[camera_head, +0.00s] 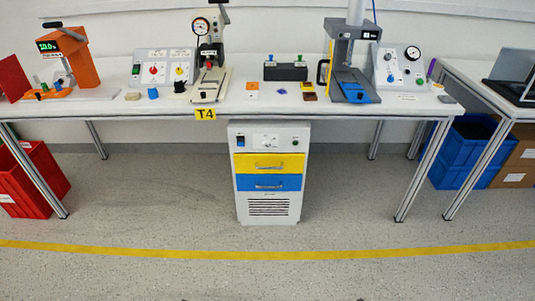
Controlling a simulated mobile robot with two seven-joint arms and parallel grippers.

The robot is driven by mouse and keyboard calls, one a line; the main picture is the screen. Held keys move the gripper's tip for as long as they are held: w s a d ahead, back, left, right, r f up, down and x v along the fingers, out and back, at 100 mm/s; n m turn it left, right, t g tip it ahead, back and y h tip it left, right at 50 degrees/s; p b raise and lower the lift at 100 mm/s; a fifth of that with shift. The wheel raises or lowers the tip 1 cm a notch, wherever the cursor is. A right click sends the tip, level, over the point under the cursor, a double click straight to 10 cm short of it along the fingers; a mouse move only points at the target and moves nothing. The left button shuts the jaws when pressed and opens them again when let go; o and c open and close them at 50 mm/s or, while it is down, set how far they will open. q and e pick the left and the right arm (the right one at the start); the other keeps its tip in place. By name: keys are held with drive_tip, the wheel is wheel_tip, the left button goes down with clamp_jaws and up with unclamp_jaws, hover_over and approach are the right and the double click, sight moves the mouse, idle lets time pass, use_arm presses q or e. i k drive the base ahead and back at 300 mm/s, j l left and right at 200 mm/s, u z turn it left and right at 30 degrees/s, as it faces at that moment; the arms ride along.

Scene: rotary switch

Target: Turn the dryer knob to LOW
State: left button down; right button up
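A white cabinet (240,208) with a yellow drawer (268,163) and a blue drawer (268,182) stands on the floor under the table; it looks like the dryer. Its top panel has a blue switch (240,141) at left, a small pale knob (267,141) in the middle and a small green button (295,141) at right. The knob's labels and pointer are too small to read. Neither of my grippers shows in the head view.
A long white table (130,107) with several devices stands above and around the cabinet. Its legs stand to either side. Red crates (35,185) are at left, blue crates (462,152) at right. The floor in front, with a yellow line (270,255), is clear.

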sight(266, 144)
drive_tip(key=i+j, duration=0.9)
drive_tip(key=i+j+z, duration=0.15)
drive_tip(key=i+j, duration=0.8)
